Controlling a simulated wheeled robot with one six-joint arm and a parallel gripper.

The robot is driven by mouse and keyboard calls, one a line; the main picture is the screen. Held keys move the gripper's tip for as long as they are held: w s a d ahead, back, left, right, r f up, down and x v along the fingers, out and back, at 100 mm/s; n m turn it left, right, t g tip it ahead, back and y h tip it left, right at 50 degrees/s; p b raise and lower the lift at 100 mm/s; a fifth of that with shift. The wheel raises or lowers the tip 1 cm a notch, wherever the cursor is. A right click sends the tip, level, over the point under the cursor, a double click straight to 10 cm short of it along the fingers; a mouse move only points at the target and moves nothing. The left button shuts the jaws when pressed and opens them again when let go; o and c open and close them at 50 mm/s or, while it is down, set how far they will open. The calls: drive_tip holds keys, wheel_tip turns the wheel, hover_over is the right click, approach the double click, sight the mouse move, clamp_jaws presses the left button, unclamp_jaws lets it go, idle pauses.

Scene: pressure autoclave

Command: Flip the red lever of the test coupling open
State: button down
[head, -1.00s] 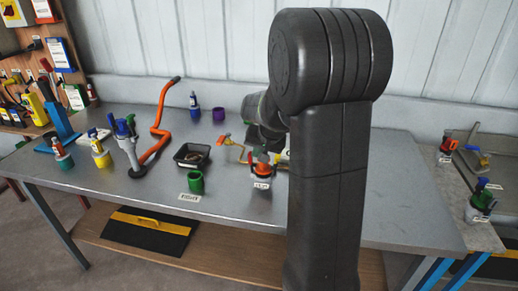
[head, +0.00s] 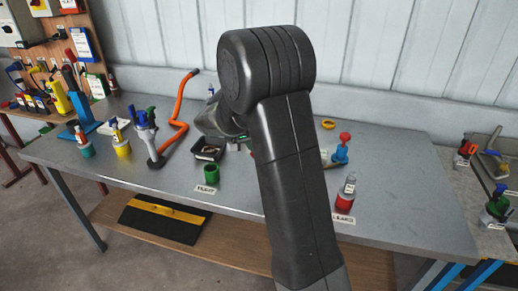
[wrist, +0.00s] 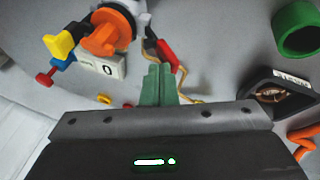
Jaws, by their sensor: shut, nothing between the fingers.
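In the wrist view my gripper (wrist: 158,74) is shut and empty, its green fingers together. A red lever (wrist: 168,55) lies just past the fingertips, beside a thin brass-coloured pipe (wrist: 150,45); I cannot tell whether the fingers touch it. I cannot tell for sure which fitting the red lever belongs to. In the head view my arm hides the fingers and this fitting.
A black tray (head: 208,150) and a green cup (head: 210,174) stand left of my arm; they also show at the wrist view's right. A blue fitting with a red knob (head: 343,140) and a red-based bottle (head: 346,195) stand right. The bench's right part (head: 410,190) is clear.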

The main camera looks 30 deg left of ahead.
drive_tip(key=shift+s+a+f+b, duration=0.1)
drive_tip(key=shift+a+f+b, duration=0.2)
drive_tip(key=shift+a+f, duration=0.1)
drive_tip(key=shift+a, duration=0.15)
drive_tip(key=shift+r, duration=0.15)
